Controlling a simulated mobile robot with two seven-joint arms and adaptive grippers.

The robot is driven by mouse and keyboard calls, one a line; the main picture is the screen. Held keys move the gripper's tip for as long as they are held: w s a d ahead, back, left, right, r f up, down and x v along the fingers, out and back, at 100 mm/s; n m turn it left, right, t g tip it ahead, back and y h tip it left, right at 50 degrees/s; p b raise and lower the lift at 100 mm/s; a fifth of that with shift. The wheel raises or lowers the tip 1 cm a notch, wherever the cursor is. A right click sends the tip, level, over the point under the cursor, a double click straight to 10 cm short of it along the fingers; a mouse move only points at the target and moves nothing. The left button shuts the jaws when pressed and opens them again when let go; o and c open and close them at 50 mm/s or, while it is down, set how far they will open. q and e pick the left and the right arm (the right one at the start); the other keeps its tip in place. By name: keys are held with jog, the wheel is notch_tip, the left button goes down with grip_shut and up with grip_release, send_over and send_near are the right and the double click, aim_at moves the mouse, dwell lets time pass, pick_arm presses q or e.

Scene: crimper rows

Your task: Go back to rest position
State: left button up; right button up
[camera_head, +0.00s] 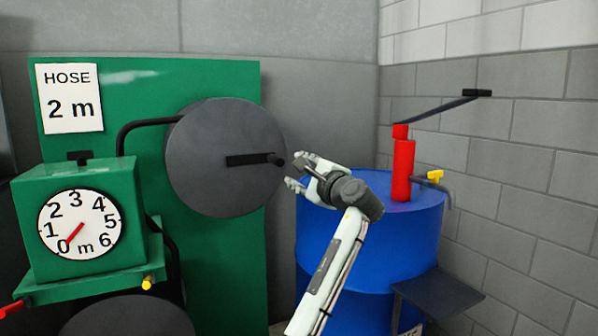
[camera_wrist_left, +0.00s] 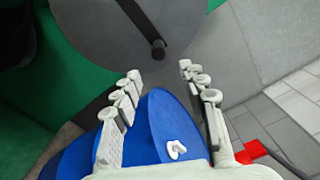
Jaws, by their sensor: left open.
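My left gripper (camera_head: 298,172) is open and empty, in front of the blue drum and just right of the grey disc (camera_head: 215,195). The disc carries a crank arm with a black handle (camera_head: 275,159), whose end points towards the gripper. In the left wrist view, the two fingers (camera_wrist_left: 160,70) stand apart with nothing between them. The crank handle (camera_wrist_left: 158,50) shows beyond the fingertips, apart from them as far as I can tell. My right gripper is not in view.
A green panel (camera_head: 225,80) bears a "HOSE 2 m" sign (camera_head: 69,97). A dial (camera_head: 80,224) has its red needle near 0. The blue drum (camera_head: 400,235) carries a red pump (camera_head: 402,170) with a long lever (camera_head: 440,108) and yellow tap (camera_head: 435,176). A dark shelf (camera_head: 438,293) juts out at right.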

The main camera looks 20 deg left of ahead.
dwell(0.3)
pick_arm(q)
jog(key=s+f+n+g+h, duration=0.15)
jog(key=s+f, duration=0.25)
jog(key=f, duration=1)
jog(key=s+f+n+g+h, duration=0.1)
jog(key=s+f+h, duration=0.3)
jog(key=f, duration=1)
jog(key=s+f+n+g+h, duration=0.15)
jog(key=s+f, duration=0.35)
jog(key=f, duration=0.9)
jog(key=s+d+f+n+g+h, duration=0.1)
jog(key=s+f+n, duration=0.1)
jog(key=s+f, duration=0.5)
jog(key=s+d+f+n+g+h, duration=0.1)
jog(key=s+f+n+g+h, duration=0.1)
jog(key=s+f, duration=0.5)
jog(key=s+d+f+n+g+h, duration=0.1)
jog(key=s+f, duration=0.5)
jog(key=s, duration=1)
jog(key=n+h, duration=0.1)
jog(key=n, duration=0.1)
jog(key=shift+s+f+n+g, duration=0.3)
jog(key=shift+s+f+g, duration=0.1)
jog(key=shift+a, duration=0.1)
jog(key=shift+c, duration=1.1)
